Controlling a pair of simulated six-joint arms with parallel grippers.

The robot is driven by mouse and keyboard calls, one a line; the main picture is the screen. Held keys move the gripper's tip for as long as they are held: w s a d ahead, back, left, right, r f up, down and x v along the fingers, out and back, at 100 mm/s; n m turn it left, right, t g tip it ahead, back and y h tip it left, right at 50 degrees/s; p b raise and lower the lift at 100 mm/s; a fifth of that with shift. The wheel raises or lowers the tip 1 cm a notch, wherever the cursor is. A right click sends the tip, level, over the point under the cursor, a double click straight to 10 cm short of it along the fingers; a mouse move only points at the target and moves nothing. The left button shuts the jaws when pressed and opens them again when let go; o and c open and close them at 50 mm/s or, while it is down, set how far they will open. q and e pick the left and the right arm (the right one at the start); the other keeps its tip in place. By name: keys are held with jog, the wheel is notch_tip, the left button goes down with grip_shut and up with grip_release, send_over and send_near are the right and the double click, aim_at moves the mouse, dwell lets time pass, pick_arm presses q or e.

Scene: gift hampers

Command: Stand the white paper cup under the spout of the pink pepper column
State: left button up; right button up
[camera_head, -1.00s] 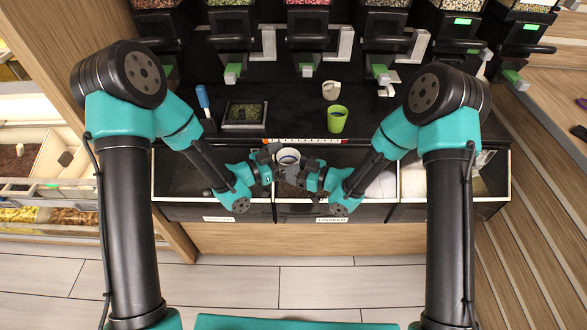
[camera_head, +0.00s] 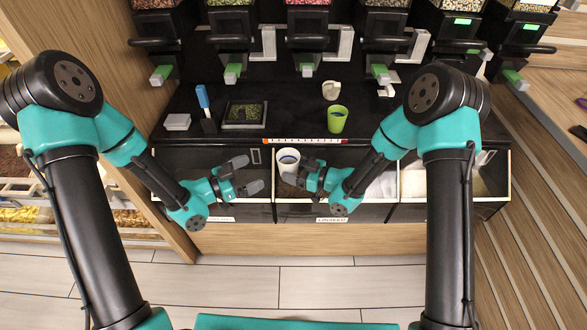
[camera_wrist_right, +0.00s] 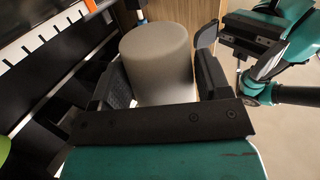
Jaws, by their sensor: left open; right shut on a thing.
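The white paper cup (camera_head: 288,158) is held above the front bins, its dark opening facing the head camera. My right gripper (camera_head: 294,172) is shut on it from the right. In the right wrist view the cup (camera_wrist_right: 158,62) sits between the two fingers. My left gripper (camera_head: 248,174) is open and empty, left of the cup and apart from it; part of it also shows in the right wrist view (camera_wrist_right: 258,38). The pink pepper column (camera_head: 308,18) is at the top middle, with its spout (camera_head: 307,70) over the black counter. The counter under it looks clear.
Other columns flank the pink one.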

pick_arm(q)
jog(key=s+a+f+n+g+y, duration=0.2)
jog(key=f+n+y, duration=0.2)
jog(key=f, duration=0.4)
jog(key=s+a+f+n+g+y, duration=0.1)
jog(key=a+f+n+y, duration=0.25)
jog(key=f, duration=0.35)
jog(key=s+a+f+n+g+y, duration=0.1)
jog(key=s+f+n+g+y, duration=0.2)
jog(key=s, duration=0.9)
notch_tip(320, 180, down, 4)
jog(key=n+g, duration=0.2)
jog(key=g, duration=0.1)
jog(key=shift+f+n+y, duration=0.15)
jog(key=shift+n+y, duration=0.2)
jog(key=shift+a, duration=0.1)
